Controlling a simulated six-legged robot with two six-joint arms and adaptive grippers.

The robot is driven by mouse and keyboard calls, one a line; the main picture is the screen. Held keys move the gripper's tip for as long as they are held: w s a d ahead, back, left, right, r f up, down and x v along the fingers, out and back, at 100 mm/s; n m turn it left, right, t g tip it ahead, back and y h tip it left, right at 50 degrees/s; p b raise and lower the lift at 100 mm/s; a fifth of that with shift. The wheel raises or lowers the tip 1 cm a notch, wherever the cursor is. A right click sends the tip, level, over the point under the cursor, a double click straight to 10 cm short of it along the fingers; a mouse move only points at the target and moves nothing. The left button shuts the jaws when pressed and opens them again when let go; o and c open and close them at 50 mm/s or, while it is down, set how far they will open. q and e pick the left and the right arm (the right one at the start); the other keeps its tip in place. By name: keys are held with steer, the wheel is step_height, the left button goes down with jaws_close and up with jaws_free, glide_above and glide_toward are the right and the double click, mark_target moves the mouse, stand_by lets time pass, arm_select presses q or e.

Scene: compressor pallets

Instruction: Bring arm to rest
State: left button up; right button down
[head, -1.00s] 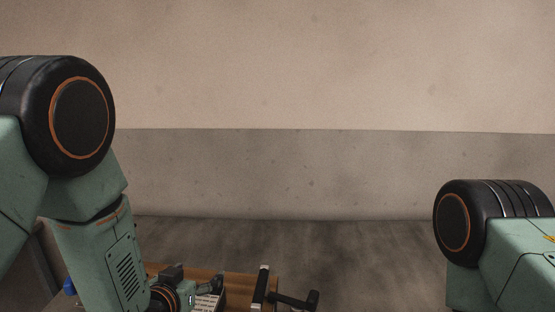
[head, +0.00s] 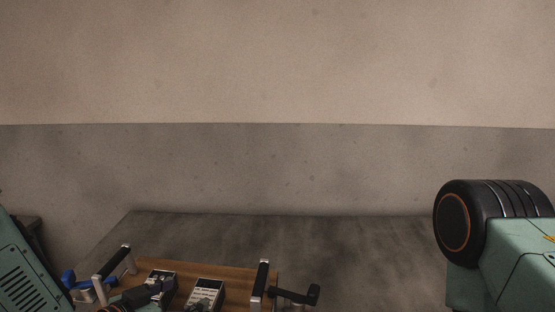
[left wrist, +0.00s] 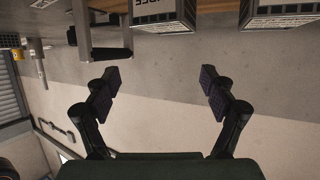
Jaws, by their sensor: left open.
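My left gripper (head: 150,291) is low in the head view, dark and partly cut off by the bottom edge, over the left part of a wooden board. In the left wrist view my left gripper (left wrist: 160,80) has its two dark fingers spread wide with nothing between them. A link of my left arm shows at the lower left of the head view. My right arm stands at the right edge; its gripper is out of the picture.
The wooden board (head: 238,285) carries two labelled boxes, the right one (head: 206,292) clearer, and silver-and-black handles (head: 260,279). A black lever (head: 296,296) sticks out right; blue parts (head: 70,279) lie left. A bare wall (head: 290,165) stands behind; floor beyond is clear.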

arm_select(q)
steer(key=s+m+g+h+b, duration=0.2)
steer(key=s+m+g+h, duration=0.2)
steer(key=s, duration=0.5)
steer(key=shift+d+f+m, duration=0.25)
steer(key=shift+d+m, duration=0.15)
steer(key=shift+m, duration=0.1)
steer(key=shift+s+h, duration=0.15)
steer(key=shift+h, duration=0.15)
